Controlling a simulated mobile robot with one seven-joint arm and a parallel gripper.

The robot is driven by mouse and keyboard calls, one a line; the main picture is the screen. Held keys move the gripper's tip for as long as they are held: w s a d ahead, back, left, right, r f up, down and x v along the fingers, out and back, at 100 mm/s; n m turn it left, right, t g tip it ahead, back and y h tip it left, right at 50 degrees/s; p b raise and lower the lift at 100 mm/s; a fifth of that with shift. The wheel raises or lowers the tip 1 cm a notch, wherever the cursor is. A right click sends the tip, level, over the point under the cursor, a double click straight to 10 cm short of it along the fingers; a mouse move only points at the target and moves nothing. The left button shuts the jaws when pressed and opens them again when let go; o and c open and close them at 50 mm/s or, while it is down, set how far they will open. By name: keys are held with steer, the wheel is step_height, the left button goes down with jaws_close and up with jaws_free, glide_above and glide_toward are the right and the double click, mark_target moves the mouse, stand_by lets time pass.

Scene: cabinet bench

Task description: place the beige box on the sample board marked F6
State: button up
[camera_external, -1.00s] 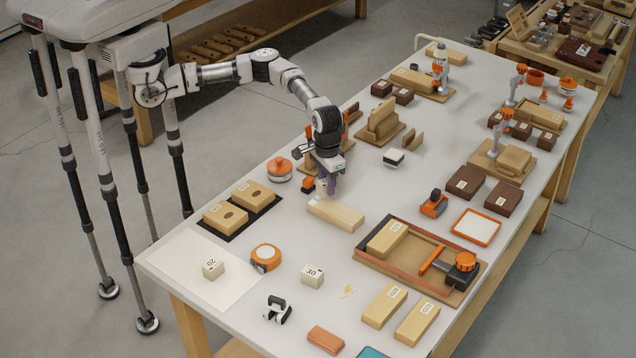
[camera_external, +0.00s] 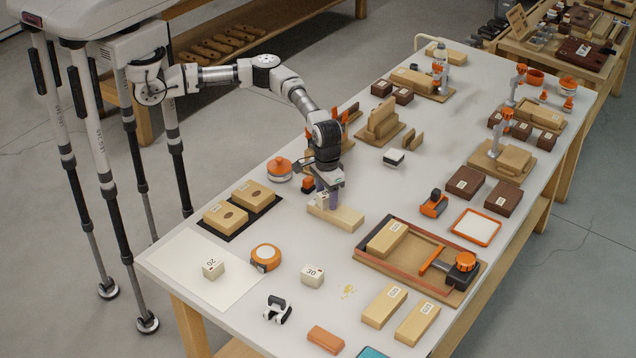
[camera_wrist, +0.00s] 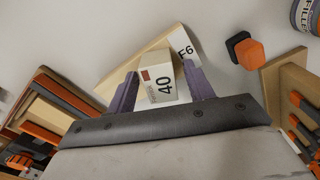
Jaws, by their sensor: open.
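The beige box (camera_wrist: 160,84), labelled 40, is on the pale wooden sample board (camera_wrist: 138,58) in the wrist view. The board's label F6 shows beside the box. My gripper (camera_wrist: 162,88) is open, with one purple finger on each side of the box; whether either finger touches it is hard to tell. In the external view my gripper (camera_external: 325,198) is low over the left end of the board (camera_external: 347,217). The box is mostly hidden there by the fingers.
An orange-and-black item (camera_external: 308,184) and an orange-topped round container (camera_external: 279,169) stand left of my gripper. A framed tray (camera_external: 405,278) holding a wooden block lies to the right. A small box marked 30 (camera_external: 312,276) stands nearer the front.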

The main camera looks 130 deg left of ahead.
mark_target(327, 193)
step_height(327, 193, up, 12)
steer(key=b, duration=0.2)
steer(key=shift+r+b, duration=0.15)
steer(key=shift+b, duration=0.25)
